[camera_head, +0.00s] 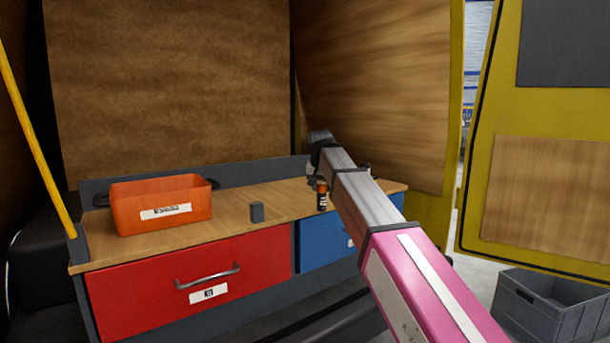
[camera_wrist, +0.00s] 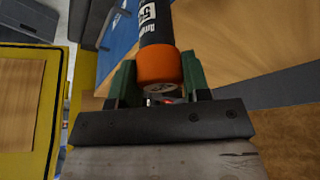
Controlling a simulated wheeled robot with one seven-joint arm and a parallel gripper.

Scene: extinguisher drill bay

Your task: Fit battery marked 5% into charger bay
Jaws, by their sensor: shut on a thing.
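The battery (camera_wrist: 158,45) is a cylinder with an orange end and a dark body. A white label on it reads partly as "5", cut off by the frame edge. My gripper (camera_wrist: 158,78) is shut on its orange end, one green finger on each side. In the head view the battery (camera_head: 321,196) shows small, upright, over the right part of the worktop, just left of my arm. Whether its lower end touches anything cannot be told. My arm hides most of the gripper in the head view. I cannot make out a charger bay for certain.
A small dark grey block (camera_head: 257,212) stands on the wooden worktop (camera_head: 235,232). An orange bin (camera_head: 150,203) with a white label stands at left. Below are a red drawer (camera_head: 150,290) and a blue drawer (camera_head: 322,243). A grey crate (camera_head: 555,310) stands on the floor at right.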

